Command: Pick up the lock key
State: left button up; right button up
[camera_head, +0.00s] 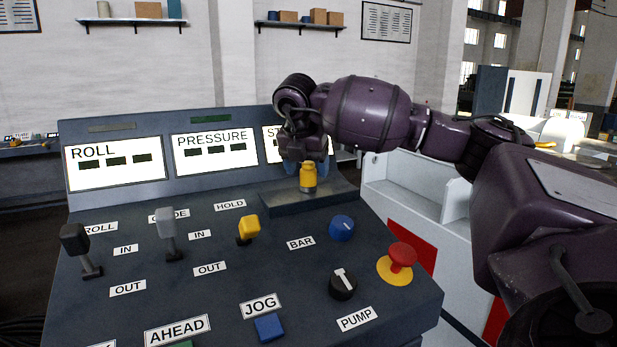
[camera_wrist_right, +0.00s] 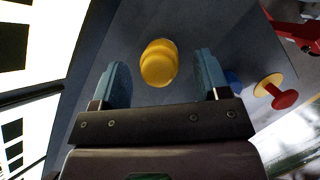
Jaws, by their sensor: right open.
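The lock key looks to be the small yellow piece (camera_head: 308,178) standing upright on a raised ledge at the back right of the console. It also shows in the right wrist view (camera_wrist_right: 158,64), between and just beyond the two blue fingertips. My right gripper (camera_head: 306,166) is above and behind it in the head view. In the right wrist view the right gripper (camera_wrist_right: 160,80) is open, with a gap between each finger and the yellow piece. My left gripper is in neither view.
The console (camera_head: 210,240) carries a black lever (camera_head: 75,240), a grey lever (camera_head: 167,222), a yellow lever (camera_head: 248,228), a blue knob (camera_head: 341,228), a black knob (camera_head: 343,282) and a red mushroom button (camera_head: 402,257). Display panels (camera_head: 215,150) stand along its back.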

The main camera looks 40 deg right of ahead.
jog(key=shift+x, duration=1.2)
jog(key=shift+c, duration=0.5)
jog(key=c, duration=0.9)
jog(key=shift+r, duration=0.1)
jog(key=shift+c, duration=0.2)
notch_tip(320, 180, up, 14)
notch_tip(320, 180, up, 6)
jog(key=p, duration=0.2)
send_over(308, 162)
jog(key=shift+s+d, duration=0.1)
jog(key=shift+d, duration=0.05)
